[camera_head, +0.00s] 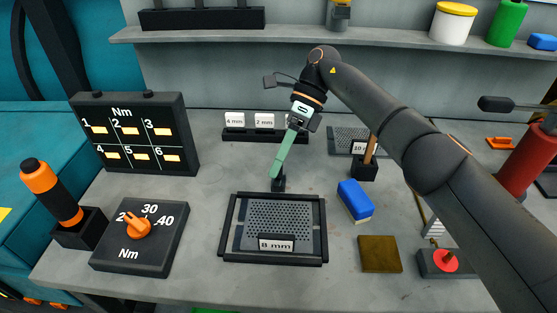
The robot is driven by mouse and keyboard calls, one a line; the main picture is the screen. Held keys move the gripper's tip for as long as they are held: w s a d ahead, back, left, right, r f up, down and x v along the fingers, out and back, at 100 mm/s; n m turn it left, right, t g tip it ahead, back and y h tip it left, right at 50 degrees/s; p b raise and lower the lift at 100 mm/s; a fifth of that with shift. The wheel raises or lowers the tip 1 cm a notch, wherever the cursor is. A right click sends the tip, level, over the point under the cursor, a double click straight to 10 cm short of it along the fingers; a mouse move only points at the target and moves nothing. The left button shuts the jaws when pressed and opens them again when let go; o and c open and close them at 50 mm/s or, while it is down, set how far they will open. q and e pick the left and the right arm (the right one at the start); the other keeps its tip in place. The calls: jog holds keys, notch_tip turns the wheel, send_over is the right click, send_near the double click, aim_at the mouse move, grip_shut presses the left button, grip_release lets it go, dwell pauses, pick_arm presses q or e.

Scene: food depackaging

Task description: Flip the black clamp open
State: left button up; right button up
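A black rectangular frame (226,228) lies on the grey table, around a perforated grey plate (280,215) labelled 8 mm. A small black piece (278,184), which looks like the black clamp, stands at the middle of the frame's back edge. My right arm reaches in from the right. My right gripper (280,174) points down, its long green finger part ending at or just above the black piece. The fingers overlap in this view, so I cannot tell whether they are shut or touch the piece. My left gripper is not in view.
A dial box (140,255) and an orange-black tool (50,192) stand left, before an Nm panel (135,130). A blue-white block (355,200), a brown pad (380,254) and a red button box (446,262) lie right. A label rack (262,134) stands behind.

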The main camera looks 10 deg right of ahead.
aim_at(279, 187)
jog(key=shift+o, duration=0.3)
notch_tip(279, 187, up, 3)
jog(key=shift+r+b, duration=0.1)
jog(key=shift+b, duration=0.4)
jog(key=shift+s+a+r, duration=0.1)
jog(key=shift+s+r, duration=0.2)
jog(key=s+a+r+b, duration=0.1)
jog(key=s+r+b, duration=0.1)
jog(key=s+r, duration=0.7)
jog(key=s, duration=0.4)
jog(key=shift+s+a+b, duration=0.2)
jog(key=shift+a+b, duration=0.1)
jog(key=shift+b, duration=0.1)
